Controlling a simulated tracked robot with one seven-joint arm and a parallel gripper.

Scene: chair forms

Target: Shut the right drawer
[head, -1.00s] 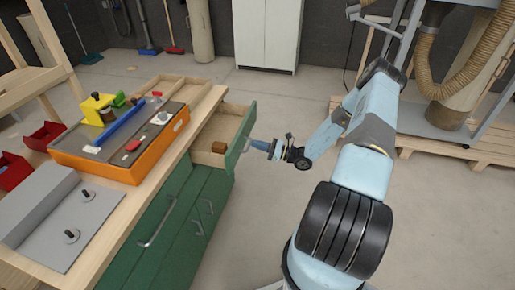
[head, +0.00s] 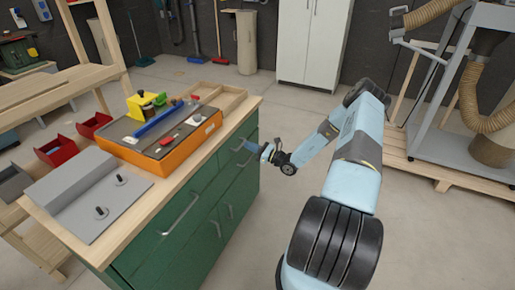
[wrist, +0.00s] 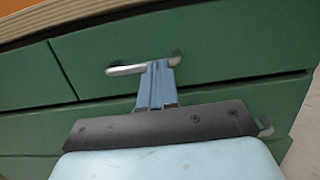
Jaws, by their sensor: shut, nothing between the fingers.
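The right drawer (head: 246,133) of the green workbench looks flush with the cabinet front, its inside no longer showing in the head view. In the wrist view the drawer front (wrist: 225,48) fills the upper middle, with thin seams around it and a metal bar handle (wrist: 125,70). My gripper (head: 240,148) is at this front. In the wrist view its blue fingers (wrist: 158,66) are together and empty, with their tips at the right part of the handle. I cannot tell whether they touch the handle or the front.
The wooden worktop (head: 125,220) carries an orange tool tray (head: 165,150) and a grey metal plate (head: 85,195). Another handle (head: 180,214) sticks out of the cabinet front to the left. Open concrete floor (head: 265,235) lies right of the bench. A wooden pallet (head: 430,170) stands farther right.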

